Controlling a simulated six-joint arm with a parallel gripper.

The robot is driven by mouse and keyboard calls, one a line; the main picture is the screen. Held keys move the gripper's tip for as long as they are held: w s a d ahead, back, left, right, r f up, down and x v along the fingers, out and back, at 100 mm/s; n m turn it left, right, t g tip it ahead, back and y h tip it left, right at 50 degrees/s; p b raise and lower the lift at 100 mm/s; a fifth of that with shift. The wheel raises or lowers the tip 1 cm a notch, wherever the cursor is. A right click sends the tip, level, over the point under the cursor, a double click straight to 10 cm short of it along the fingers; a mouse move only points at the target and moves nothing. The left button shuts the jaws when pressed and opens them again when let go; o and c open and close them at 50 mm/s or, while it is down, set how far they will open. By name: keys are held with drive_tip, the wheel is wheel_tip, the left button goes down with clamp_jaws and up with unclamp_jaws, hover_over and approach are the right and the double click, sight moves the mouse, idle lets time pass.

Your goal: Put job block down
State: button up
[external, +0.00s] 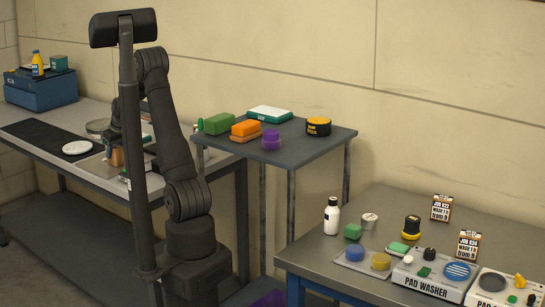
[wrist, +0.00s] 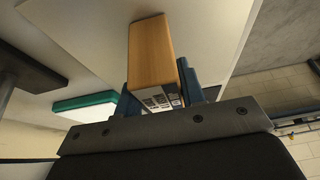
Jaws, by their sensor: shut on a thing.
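The job block (wrist: 153,48) is a tan wooden block with a printed label on its near end. My gripper (wrist: 165,85) is shut on it, with blue fingers on either side. In the external view the block (external: 116,157) is a small brown shape above the left bench (external: 92,112), partly hidden by my arm. My gripper (external: 120,145) is mostly hidden there behind a dark post. A pale flat surface (wrist: 90,35) shows behind the block in the wrist view. I cannot tell whether the block touches anything below.
A black mat (external: 42,140) and a white disc (external: 77,147) lie on the left bench. A blue box (external: 40,92) stands at its far end. The middle table (external: 295,145) holds green, orange and purple items. The right bench (external: 310,250) has a pad washer (external: 432,277).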

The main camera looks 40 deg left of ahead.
drive_tip(key=o, duration=1)
drive_tip(key=shift+o, duration=0.2)
drive_tip(key=v, duration=1.1)
drive_tip(key=shift+o, duration=0.2)
drive_tip(key=shift+r, duration=0.35)
drive_tip(key=o, duration=0.6)
drive_tip(key=shift+d+r, duration=0.15)
drive_tip(key=shift+r, duration=0.15)
